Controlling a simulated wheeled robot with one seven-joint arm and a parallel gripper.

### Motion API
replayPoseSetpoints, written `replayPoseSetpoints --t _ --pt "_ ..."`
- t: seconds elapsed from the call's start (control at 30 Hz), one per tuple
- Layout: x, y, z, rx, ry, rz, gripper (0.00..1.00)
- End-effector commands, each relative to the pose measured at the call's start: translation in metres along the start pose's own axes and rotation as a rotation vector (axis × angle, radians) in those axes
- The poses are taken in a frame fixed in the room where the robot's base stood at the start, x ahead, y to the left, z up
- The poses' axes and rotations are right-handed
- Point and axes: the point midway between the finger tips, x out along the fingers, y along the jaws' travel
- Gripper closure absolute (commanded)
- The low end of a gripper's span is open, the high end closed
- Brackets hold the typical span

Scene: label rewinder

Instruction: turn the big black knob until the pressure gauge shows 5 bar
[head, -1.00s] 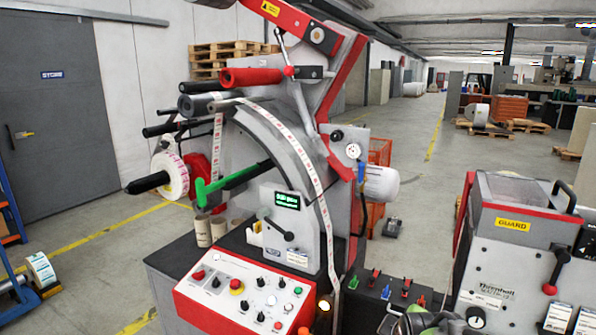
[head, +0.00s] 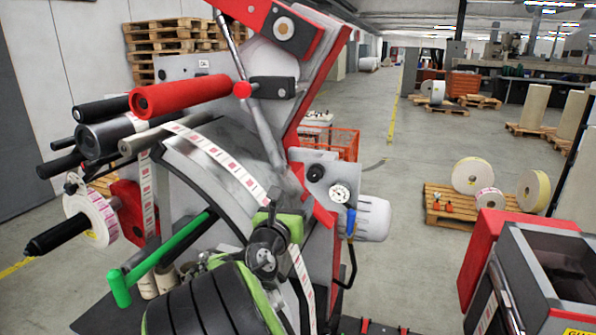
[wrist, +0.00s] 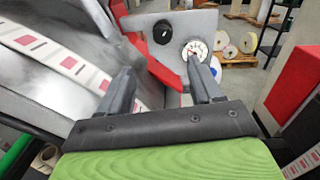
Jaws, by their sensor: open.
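The big black knob (head: 316,172) sits on a grey upright panel at the right side of the rewinder. The round white pressure gauge (head: 339,192) is on the same panel, just below and right of the knob; its reading is too small to tell. The wrist view shows the knob (wrist: 162,32) and the gauge (wrist: 194,50) beyond the fingertips. My gripper (wrist: 162,70) is open and empty, apart from the knob, which appears above the gap between the fingers. In the head view my arm partly hides the rewinder's front.
A red guard edge (wrist: 155,68) lies left of and below the knob. The printed label web (head: 205,147) runs down close to my gripper. A blue-handled valve (head: 351,220) and a pale motor (head: 373,218) are beside the panel.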

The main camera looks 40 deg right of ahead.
Motion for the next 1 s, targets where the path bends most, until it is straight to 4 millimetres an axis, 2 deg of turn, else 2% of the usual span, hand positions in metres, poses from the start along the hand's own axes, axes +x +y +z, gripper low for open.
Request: replayPoseSetpoints --t 0.4,0.53,0.7,0.93,1.0 --pt "0.104 -0.003 0.001 0.002 0.000 -0.005 0.35" --pt "0.130 -0.002 0.001 0.003 0.001 -0.003 0.35" --pt "0.145 -0.001 -0.001 0.005 0.003 0.000 0.35" --pt "0.146 -0.001 -0.002 0.006 0.004 0.001 0.35" --pt "0.145 -0.001 -0.002 0.006 0.003 0.001 0.44"
